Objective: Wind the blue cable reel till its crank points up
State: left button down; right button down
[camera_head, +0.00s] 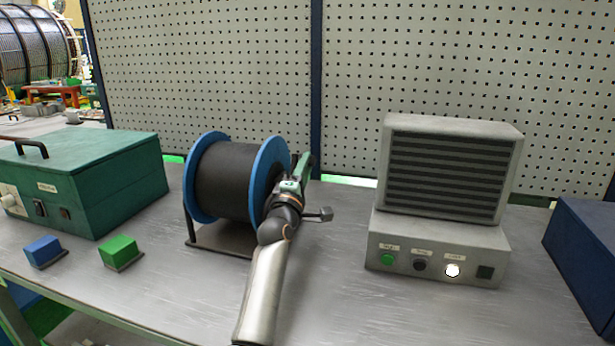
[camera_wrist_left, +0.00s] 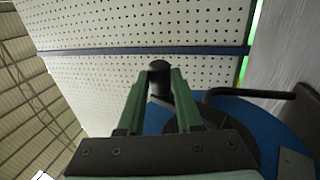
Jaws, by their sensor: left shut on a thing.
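The blue cable reel (camera_head: 262,180) stands on the bench in a dark frame, with black cable wound between its blue flanges. My left arm reaches in from the front, and my left gripper (camera_head: 302,168) is at the reel's right flange. In the left wrist view, the two green fingers of my left gripper (camera_wrist_left: 160,85) are shut on the dark round crank handle (camera_wrist_left: 159,68). Part of the blue flange (camera_wrist_left: 228,112) shows behind the fingers. In the head view my gripper and wrist hide the crank, so its exact angle is unclear. My right gripper is not in view.
A green box (camera_head: 85,175) with a handle stands at the left. A blue block (camera_head: 44,251) and a green block (camera_head: 120,250) lie in front of it. A grey vented unit (camera_head: 442,200) with buttons stands right of the reel. A perforated panel (camera_head: 420,60) rises behind the bench.

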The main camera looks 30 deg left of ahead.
pick_arm(q)
jog(key=shift+s+d+f+t+b, duration=0.25)
jog(key=shift+s+t+b, duration=0.15)
jog(key=shift+s, duration=0.15)
jog(key=shift+s+d+f+t+b, duration=0.1)
jog(key=shift+s+f+t+b, duration=0.15)
jog(key=shift+s+b, duration=0.2)
jog(key=shift+s, duration=0.1)
dwell(0.9)
jog(key=c, duration=0.8)
grip_release()
jog(key=shift+o, duration=1.1)
jog(key=shift+r, duration=0.1)
jog(key=shift+r, duration=0.1)
